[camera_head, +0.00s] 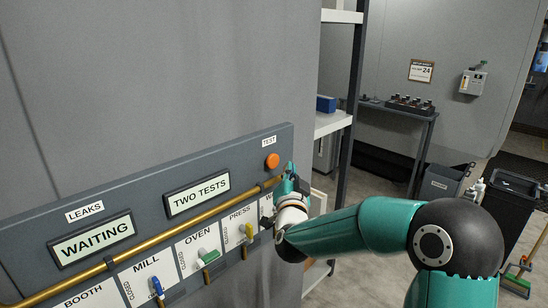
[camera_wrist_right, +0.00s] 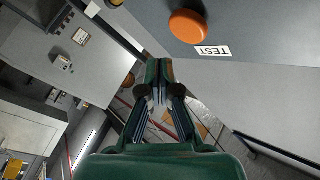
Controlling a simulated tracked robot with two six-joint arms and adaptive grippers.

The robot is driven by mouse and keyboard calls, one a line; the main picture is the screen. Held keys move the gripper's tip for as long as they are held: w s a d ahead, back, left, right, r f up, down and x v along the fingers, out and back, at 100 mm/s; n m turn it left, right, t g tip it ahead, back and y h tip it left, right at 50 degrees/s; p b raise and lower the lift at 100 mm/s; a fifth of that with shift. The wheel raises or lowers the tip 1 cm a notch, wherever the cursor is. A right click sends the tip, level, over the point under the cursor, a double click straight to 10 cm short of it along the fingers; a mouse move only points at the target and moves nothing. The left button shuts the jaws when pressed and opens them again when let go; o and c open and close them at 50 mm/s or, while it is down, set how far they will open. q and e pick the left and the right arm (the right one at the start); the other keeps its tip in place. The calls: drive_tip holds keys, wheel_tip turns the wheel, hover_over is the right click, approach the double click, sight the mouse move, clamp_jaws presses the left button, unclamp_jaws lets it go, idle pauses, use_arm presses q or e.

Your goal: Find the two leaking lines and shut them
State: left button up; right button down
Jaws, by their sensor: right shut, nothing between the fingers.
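A grey wall panel (camera_head: 150,200) carries a brass pipe (camera_head: 150,244) with labelled lines BOOTH, MILL, OVEN, PRESS and one starting with W, mostly hidden by my right arm. A blue handle (camera_head: 157,286) is at MILL, a green handle (camera_head: 209,257) at OVEN and a yellow handle (camera_head: 249,231) at PRESS. The LEAKS display (camera_head: 93,239) reads WAITING; another display (camera_head: 197,193) reads TWO TESTS. The orange TEST button (camera_head: 272,161) also shows in the wrist view (camera_wrist_right: 188,26). My right gripper (camera_head: 291,172) is shut and empty, just right of and below the button, apart from it. My left gripper is out of view.
A shelf rack (camera_head: 335,122) stands just right of the panel. Behind are a bench with dark items (camera_head: 398,105), a grey bin (camera_head: 440,182) and a black bin (camera_head: 507,200). Open floor lies between my right arm and the bins.

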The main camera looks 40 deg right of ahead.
sight(278, 159)
drive_tip(key=shift+w+a, duration=0.1)
drive_tip(key=shift+w, duration=1.1)
drive_tip(key=shift+w, duration=0.15)
idle(0.5)
drive_tip(key=shift+w, duration=0.25)
drive_tip(key=shift+w+a+b, duration=0.1)
drive_tip(key=shift+w+b, duration=0.25)
drive_tip(key=shift+w, duration=0.15)
idle(0.7)
drive_tip(key=shift+s, duration=0.15)
drive_tip(key=shift+s+b, duration=0.7)
drive_tip(key=shift+s, duration=0.1)
drive_tip(key=shift+s, duration=0.1)
